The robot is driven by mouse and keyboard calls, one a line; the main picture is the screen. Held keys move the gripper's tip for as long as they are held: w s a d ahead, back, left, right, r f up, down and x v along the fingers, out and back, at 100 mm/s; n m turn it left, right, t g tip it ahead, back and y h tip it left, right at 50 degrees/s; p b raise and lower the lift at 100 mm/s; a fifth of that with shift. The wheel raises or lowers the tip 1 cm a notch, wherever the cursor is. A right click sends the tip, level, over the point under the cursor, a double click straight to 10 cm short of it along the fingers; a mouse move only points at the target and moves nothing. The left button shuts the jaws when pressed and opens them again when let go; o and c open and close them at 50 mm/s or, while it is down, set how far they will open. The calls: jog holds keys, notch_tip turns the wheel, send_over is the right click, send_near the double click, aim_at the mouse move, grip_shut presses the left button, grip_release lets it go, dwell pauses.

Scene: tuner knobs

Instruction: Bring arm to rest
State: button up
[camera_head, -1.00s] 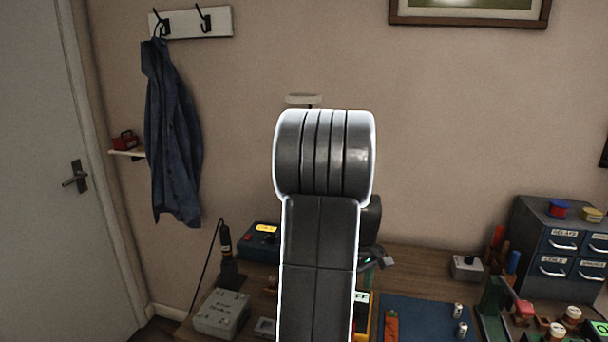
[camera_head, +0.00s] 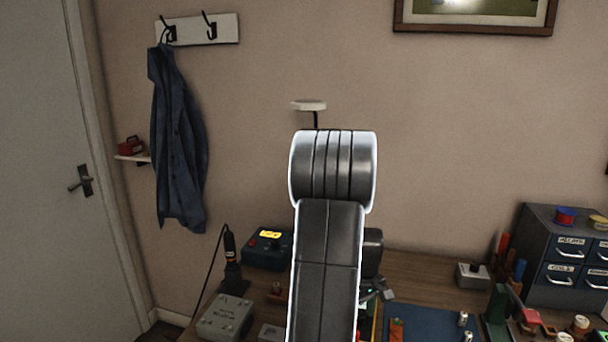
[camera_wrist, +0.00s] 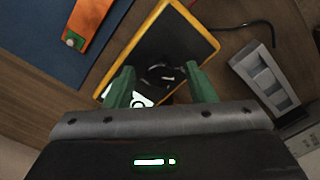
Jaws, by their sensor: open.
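My arm stands raised in the middle of the head view, its dark links hiding part of the workbench (camera_head: 430,268). My gripper (camera_wrist: 160,80) shows in the wrist view with two green fingers apart and nothing between them. Below the fingers is a dark device with a yellow frame (camera_wrist: 190,22), apparently lying on the bench. A dark round part (camera_wrist: 160,74) on it shows between the fingers. In the head view only a small part of the gripper shows beside my arm, and its fingers are unclear.
A blue mat (camera_head: 425,322) with small metal cylinders lies right of my arm. A grey drawer cabinet (camera_head: 568,255) stands at the right. A grey box (camera_head: 226,316), a blue box (camera_head: 268,249) and a soldering iron (camera_head: 231,260) stand left. An orange piece (camera_wrist: 90,20) lies near the gripper.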

notch_tip(320, 180, up, 14)
notch_tip(320, 180, down, 14)
jog(key=shift+f, duration=0.1)
jog(key=m+p, duration=0.1)
jog(key=m, duration=0.4)
jog(key=shift+m, duration=0.4)
jog(key=m+p, duration=0.1)
jog(key=m, duration=0.5)
notch_tip(320, 180, up, 11)
jog(key=shift+f, duration=0.15)
dwell(0.5)
